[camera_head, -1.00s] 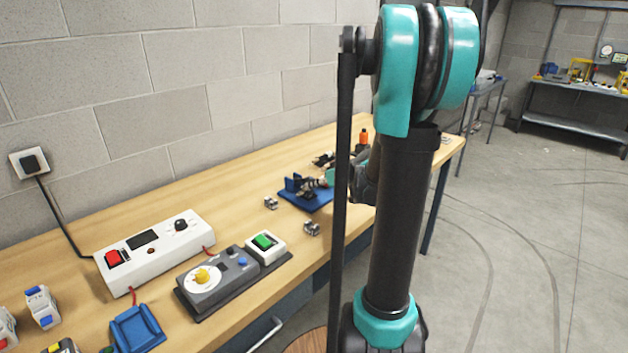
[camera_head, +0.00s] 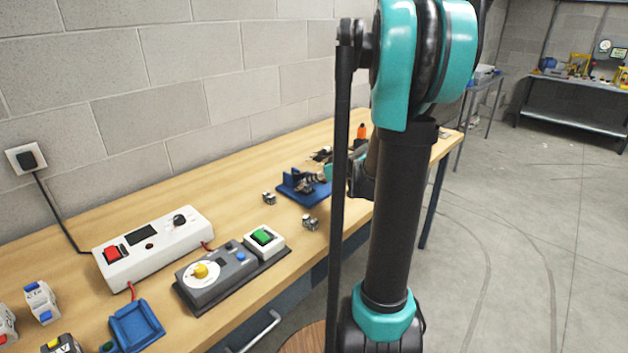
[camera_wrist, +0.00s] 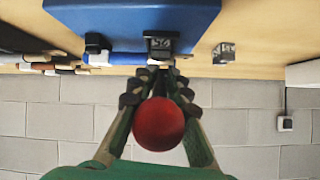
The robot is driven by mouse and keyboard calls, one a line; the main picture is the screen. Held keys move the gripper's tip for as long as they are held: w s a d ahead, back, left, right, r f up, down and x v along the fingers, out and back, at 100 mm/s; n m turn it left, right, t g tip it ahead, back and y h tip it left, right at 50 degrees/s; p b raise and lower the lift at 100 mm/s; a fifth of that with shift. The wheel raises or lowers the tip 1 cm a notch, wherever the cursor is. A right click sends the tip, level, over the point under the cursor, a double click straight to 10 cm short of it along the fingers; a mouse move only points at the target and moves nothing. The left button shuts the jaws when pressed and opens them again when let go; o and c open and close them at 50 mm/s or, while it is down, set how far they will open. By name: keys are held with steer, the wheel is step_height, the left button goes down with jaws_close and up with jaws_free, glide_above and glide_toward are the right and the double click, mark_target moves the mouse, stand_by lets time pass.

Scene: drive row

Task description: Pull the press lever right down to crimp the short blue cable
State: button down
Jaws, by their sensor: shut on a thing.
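The blue press (camera_head: 304,194) stands on the wooden bench, partly hidden behind my arm in the head view. In the wrist view, its blue base (camera_wrist: 135,14) fills the upper middle. The lever's red ball knob (camera_wrist: 158,124) sits between my fingers. My gripper (camera_wrist: 158,84) is shut on the lever, its fingertips meeting just beyond the knob towards the press. The lever's shaft is mostly hidden by the fingers and knob. In the head view only a teal part of my gripper shows beside the press.
Small grey metal blocks (camera_head: 310,222) lie near the press. A green-button box (camera_head: 264,238), a grey dial unit (camera_head: 215,277) and a white power box (camera_head: 155,247) stand nearer on the bench. An orange-topped item (camera_head: 361,131) is behind. The block wall runs along the back.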

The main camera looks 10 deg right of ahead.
steer(key=shift+w+d+r, duration=0.1)
steer(key=shift+w+d, duration=0.05)
steer(key=c, duration=1.5)
jaws_free()
steer(key=shift+c, duration=0.2)
steer(key=v, duration=1.2)
steer(key=shift+c, duration=0.4)
